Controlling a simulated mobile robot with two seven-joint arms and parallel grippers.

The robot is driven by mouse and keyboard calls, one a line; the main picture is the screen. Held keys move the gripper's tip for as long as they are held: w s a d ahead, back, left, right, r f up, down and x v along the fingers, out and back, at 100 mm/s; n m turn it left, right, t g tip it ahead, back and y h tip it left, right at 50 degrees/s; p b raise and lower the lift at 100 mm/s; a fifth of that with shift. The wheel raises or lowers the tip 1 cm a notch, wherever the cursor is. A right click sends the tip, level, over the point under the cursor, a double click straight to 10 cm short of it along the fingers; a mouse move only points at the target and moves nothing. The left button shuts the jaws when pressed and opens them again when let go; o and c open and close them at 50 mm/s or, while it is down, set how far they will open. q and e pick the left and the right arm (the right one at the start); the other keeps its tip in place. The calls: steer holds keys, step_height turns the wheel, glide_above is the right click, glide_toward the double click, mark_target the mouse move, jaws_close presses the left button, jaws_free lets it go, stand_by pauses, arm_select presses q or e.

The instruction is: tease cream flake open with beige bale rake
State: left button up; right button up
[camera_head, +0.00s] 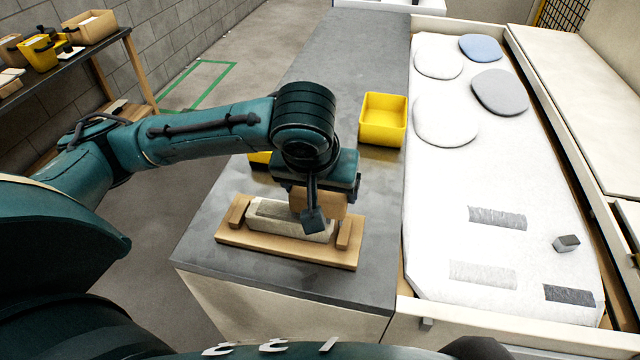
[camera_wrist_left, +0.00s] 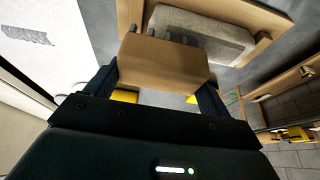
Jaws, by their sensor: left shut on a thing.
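The cream flake (camera_head: 272,219) is a pale oblong block lying in a wooden cradle (camera_head: 285,250) with upright end blocks, on the grey worktop. My left gripper (camera_head: 318,196) is above the right part of the flake, shut on the beige bale rake (camera_head: 309,201). In the left wrist view the rake (camera_wrist_left: 163,62) is a tan block between the fingers (camera_wrist_left: 156,88), with several dark tines over the edge of the flake (camera_wrist_left: 207,36). I cannot tell whether the tines touch it. The gripper hides part of the flake in the head view. My right gripper is not in view.
A yellow bin (camera_head: 383,120) stands behind on the worktop (camera_head: 345,60); another yellow thing is partly hidden behind my arm. To the right, a white padded surface (camera_head: 440,200) carries round pads, grey strips and a small grey block (camera_head: 566,243). A shelf with bins is at the far left.

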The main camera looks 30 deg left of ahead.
mark_target(292, 189)
arm_select(q)
steer(key=shift+f, duration=0.1)
stand_by(0.3)
steer(key=shift+f, duration=0.7)
stand_by(0.8)
steer(key=shift+a+f, duration=0.1)
steer(key=shift+s+a, duration=0.3)
steer(key=shift+a, duration=0.75)
steer(key=shift+s+a, duration=0.25)
steer(key=shift+a, duration=0.8)
steer(key=shift+s+a, duration=0.25)
steer(key=shift+a, duration=0.85)
steer(key=shift+s+a, duration=0.25)
steer(key=shift+a, duration=0.85)
steer(key=shift+a, duration=0.1)
